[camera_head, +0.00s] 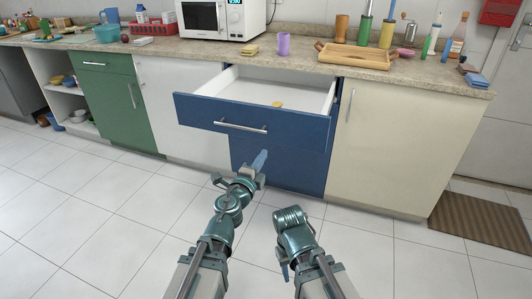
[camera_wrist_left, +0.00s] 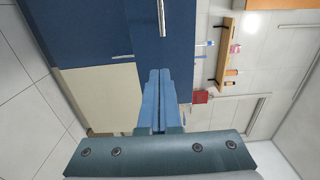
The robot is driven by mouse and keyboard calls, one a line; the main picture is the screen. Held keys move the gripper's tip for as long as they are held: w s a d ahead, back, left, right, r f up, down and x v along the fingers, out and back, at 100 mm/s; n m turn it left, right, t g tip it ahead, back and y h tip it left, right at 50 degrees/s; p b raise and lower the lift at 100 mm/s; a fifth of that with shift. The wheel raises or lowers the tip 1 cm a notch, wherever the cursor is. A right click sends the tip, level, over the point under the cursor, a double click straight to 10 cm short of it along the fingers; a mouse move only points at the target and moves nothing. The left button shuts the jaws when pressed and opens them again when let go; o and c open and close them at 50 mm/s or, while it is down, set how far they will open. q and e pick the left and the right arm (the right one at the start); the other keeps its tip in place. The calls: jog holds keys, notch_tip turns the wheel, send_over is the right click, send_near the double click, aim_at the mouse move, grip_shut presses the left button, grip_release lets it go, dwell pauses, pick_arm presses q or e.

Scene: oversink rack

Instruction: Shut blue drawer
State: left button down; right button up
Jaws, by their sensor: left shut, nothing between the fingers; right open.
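The blue drawer (camera_head: 252,115) stands pulled out from the counter front in the head view, with a silver bar handle on its front. A small round yellow-brown item (camera_head: 277,104) lies inside it. The handle (camera_wrist_left: 162,18) also shows at the top of the left wrist view. My left gripper (camera_head: 260,160) is shut and empty, below and in front of the drawer front, apart from it. Its blue fingers (camera_wrist_left: 159,100) lie together in the left wrist view. My right gripper (camera_head: 284,268) is low in the head view, well away from the drawer; its fingers are mostly hidden.
The counter (camera_head: 300,47) above holds a microwave (camera_head: 215,18), a purple cup (camera_head: 284,44) and a wooden tray (camera_head: 355,56). A green cabinet (camera_head: 112,100) is at left and a cream cabinet (camera_head: 400,140) at right. The tiled floor in front is clear.

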aim_at(279, 131)
pick_arm(q)
jog(key=x, duration=1.3)
jog(key=shift+w+d+f, duration=0.1)
jog(key=shift+w+f, duration=0.05)
jog(key=shift+w, duration=0.1)
